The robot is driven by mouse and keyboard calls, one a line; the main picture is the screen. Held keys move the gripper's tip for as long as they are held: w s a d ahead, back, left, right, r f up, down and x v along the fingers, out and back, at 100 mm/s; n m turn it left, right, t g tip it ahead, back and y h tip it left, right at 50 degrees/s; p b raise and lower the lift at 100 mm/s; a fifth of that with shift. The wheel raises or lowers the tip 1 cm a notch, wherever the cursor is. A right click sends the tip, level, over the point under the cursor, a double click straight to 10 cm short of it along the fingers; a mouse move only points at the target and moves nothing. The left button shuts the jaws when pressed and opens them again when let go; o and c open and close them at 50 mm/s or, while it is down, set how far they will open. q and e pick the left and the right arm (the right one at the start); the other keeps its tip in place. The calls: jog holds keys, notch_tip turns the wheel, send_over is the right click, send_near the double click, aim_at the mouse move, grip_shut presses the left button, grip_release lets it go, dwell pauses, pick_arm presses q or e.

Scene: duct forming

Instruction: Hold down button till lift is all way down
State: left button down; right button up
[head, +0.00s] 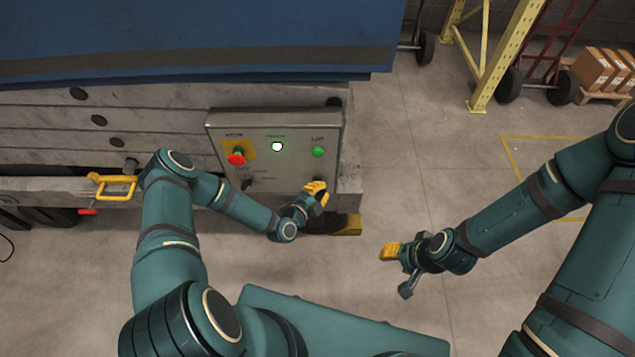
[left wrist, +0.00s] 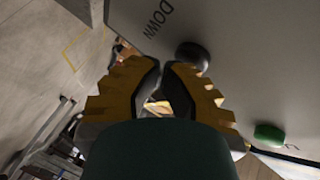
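The grey control box (head: 215,122) stands at the side of the lift (head: 60,140), whose grey bars lie stacked under a blue top (head: 200,35). The box has a red stop button (head: 237,158), a lit white lamp (head: 277,146) and a green UP button (head: 318,151). My right gripper (head: 396,268) is open and empty over the floor.
A yellow handle (head: 116,187) sticks out at the lift's left. A yellow rack post (head: 490,70), a hand truck (head: 540,85) and boxes on a pallet (head: 605,70) stand at the back right. The floor between is clear.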

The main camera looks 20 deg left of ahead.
pick_arm(q)
jog(key=shift+s+d+p, duration=0.3)
jog(key=shift+s+p, duration=0.1)
jog(key=shift+s, duration=0.55)
jog(key=shift+s+d+p, duration=0.25)
jog(key=shift+s+p, duration=0.05)
jog(key=shift+s, duration=0.5)
jog(key=shift+s+d+p, duration=0.2)
jog(key=shift+s+p, duration=0.1)
jog(key=shift+s, duration=0.5)
jog(key=shift+s+d+p, duration=0.25)
jog(key=shift+s+p, duration=0.05)
jog(key=shift+s, duration=0.5)
